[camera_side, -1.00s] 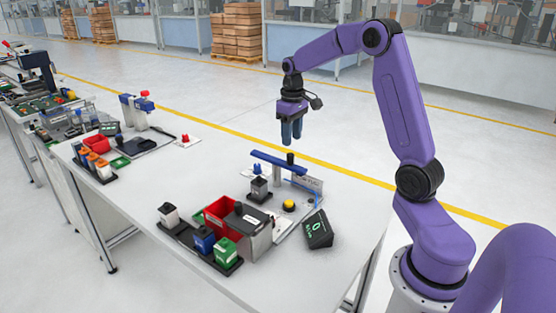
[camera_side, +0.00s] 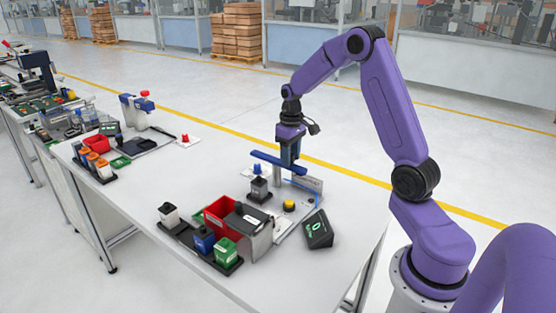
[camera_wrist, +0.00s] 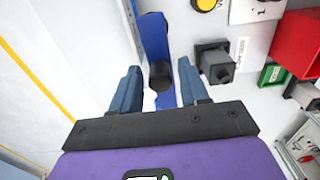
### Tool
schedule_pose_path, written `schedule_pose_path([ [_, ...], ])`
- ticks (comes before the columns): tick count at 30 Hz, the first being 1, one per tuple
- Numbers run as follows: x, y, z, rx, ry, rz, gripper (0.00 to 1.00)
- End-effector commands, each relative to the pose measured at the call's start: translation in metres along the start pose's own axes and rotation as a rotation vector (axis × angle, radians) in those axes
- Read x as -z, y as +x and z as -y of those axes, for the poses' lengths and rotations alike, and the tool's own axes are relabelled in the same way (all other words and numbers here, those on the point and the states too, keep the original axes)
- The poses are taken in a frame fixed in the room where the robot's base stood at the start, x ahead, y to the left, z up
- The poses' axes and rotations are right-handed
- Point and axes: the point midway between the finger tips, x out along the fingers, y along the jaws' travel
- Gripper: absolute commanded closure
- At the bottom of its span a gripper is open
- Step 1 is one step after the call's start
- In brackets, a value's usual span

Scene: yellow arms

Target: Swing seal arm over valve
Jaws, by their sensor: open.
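The seal arm is a blue bar (camera_side: 268,161) on a post, with a black knob (camera_wrist: 161,77) standing up from it. My gripper (camera_side: 289,163) is down at the bar in the side view. In the wrist view its blue fingers (camera_wrist: 158,68) are open, one on each side of the knob, with gaps between. The knob is hidden behind the fingers in the side view.
A yellow button (camera_side: 289,205) and a dark display box (camera_side: 318,229) stand nearby. A red bin (camera_side: 219,213) and a tray with white, blue and green blocks (camera_side: 227,250) are at the front.

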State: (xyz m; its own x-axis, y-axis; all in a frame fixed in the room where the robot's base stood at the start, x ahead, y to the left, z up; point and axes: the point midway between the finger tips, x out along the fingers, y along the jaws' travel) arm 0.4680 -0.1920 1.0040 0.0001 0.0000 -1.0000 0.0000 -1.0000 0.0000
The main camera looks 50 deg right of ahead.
Motion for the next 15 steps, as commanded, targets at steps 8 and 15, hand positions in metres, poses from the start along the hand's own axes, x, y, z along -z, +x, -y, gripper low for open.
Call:
schedule_pose_path([
  [8, 0.0001, -0.0003, 0.0001, 0.000, 0.000, 0.000, 0.86],
  [15, 0.0011, -0.0006, 0.0057, 0.000, -0.001, -0.001, 0.85],
])
